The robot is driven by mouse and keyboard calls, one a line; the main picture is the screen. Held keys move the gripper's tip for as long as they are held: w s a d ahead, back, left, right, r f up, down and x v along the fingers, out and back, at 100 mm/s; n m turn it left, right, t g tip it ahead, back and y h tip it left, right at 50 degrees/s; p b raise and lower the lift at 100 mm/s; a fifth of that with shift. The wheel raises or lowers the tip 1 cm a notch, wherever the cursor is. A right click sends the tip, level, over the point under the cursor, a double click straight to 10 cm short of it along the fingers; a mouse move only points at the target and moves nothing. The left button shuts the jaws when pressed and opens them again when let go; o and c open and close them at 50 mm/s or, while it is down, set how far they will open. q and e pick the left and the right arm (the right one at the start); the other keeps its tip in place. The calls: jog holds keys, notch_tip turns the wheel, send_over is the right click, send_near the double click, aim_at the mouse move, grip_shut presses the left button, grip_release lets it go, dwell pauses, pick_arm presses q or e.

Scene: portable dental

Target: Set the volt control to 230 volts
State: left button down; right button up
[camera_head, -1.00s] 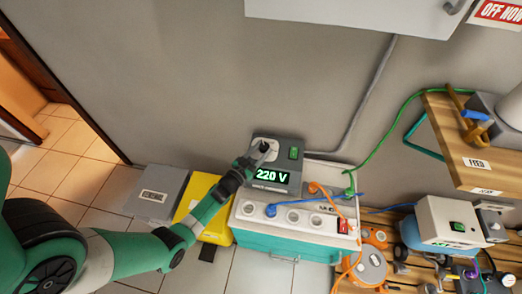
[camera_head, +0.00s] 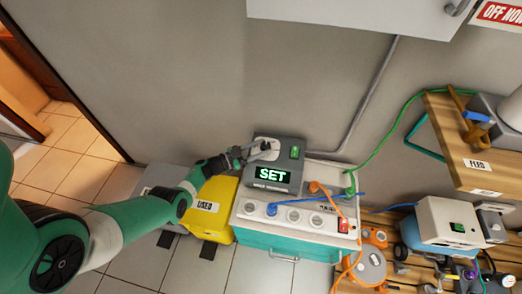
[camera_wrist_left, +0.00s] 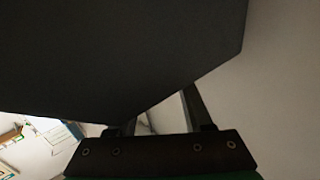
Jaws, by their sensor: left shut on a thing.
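The volt control unit is a dark grey box (camera_head: 275,182) against the wall. Its green display (camera_head: 273,174) reads "SET". A round grey knob (camera_head: 263,146) sits on a pale plate (camera_head: 256,156) at the top left of the box. My left gripper (camera_head: 259,149) reaches in from the left and is shut on the knob, covering part of it. In the left wrist view my gripper fingers (camera_wrist_left: 165,112) show at the bottom and a large dark surface hides what they hold. My right gripper is not in view.
A green switch (camera_head: 295,152) is on the same box. A white and teal cabinet (camera_head: 285,240) with sockets and an orange cable stands in front. A yellow case (camera_head: 213,225) lies under my left arm. A wooden shelf (camera_head: 495,177) is at the right.

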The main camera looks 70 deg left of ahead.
pick_arm(q)
jog(key=shift+a+m+h, duration=0.1)
jog(key=shift+m+h, duration=0.3)
jog(key=shift+h, duration=0.1)
jog(key=shift+c, duration=1.6)
grip_release()
jog(key=shift+s+r, duration=0.1)
jog(key=shift+s, duration=0.1)
jog(key=s+p, duration=0.3)
jog(key=s, duration=0.8)
jog(key=shift+a, duration=0.2)
